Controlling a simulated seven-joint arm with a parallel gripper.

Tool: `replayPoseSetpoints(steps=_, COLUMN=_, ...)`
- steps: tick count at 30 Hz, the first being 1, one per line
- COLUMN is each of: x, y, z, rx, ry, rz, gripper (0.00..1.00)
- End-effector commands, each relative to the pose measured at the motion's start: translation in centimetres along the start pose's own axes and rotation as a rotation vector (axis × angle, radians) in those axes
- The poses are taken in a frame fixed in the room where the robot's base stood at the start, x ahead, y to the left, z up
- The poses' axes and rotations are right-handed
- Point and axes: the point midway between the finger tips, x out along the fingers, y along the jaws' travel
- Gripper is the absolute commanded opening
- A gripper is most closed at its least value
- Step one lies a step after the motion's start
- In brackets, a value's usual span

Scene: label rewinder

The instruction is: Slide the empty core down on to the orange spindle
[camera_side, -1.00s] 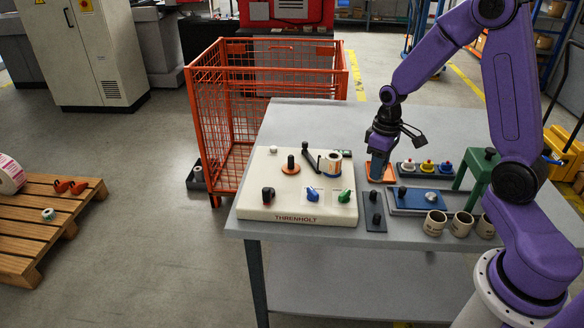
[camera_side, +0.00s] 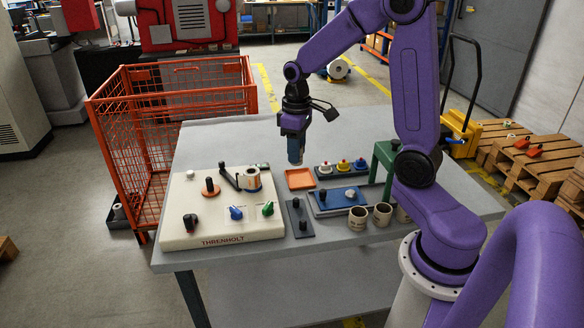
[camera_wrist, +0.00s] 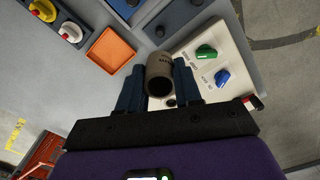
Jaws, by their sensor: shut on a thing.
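The empty core (camera_wrist: 160,73), a beige-brown printed tube, is gripped between the two blue fingers of my gripper (camera_wrist: 159,82) in the wrist view. Its dark hollow end faces the camera. In the side view my gripper (camera_side: 294,160) points down, above the table near the orange tray (camera_side: 299,179); I cannot make out the core there. The orange spindle (camera_side: 210,187), an orange disc with a short dark post, stands bare on the cream THRENHOLT panel (camera_side: 190,226), to the left of my gripper. The spindle is out of the wrist view.
A crank arm (camera_side: 228,177) and a label roll (camera_side: 249,179) stand right of the spindle. Black, blue (camera_side: 236,212) and green (camera_side: 267,208) knobs line the panel's front. Several similar tubes (camera_side: 357,217) stand at the table's front right. A green stand (camera_side: 385,157) is behind them.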

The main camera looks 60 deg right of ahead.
Motion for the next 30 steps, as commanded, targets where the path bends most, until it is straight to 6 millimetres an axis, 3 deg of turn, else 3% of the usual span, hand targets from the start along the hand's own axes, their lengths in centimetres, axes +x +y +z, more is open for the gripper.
replayPoseSetpoints(steps=3, x=-3.0, y=0.0, z=-0.1, rx=0.000, ry=0.007, rz=0.002, gripper=0.19)
replayPoseSetpoints(steps=10, x=-7.2, y=-0.1, z=-0.4, rx=0.000, ry=0.001, rz=0.000, gripper=0.19)
replayPoseSetpoints(steps=20, x=-7.9, y=-0.7, z=-7.0, rx=-0.001, ry=-0.002, rz=-0.001, gripper=0.19)
replayPoseSetpoints(steps=30, x=-8.0, y=-2.9, z=-16.3, rx=-0.002, ry=-0.003, rz=-0.001, gripper=0.19)
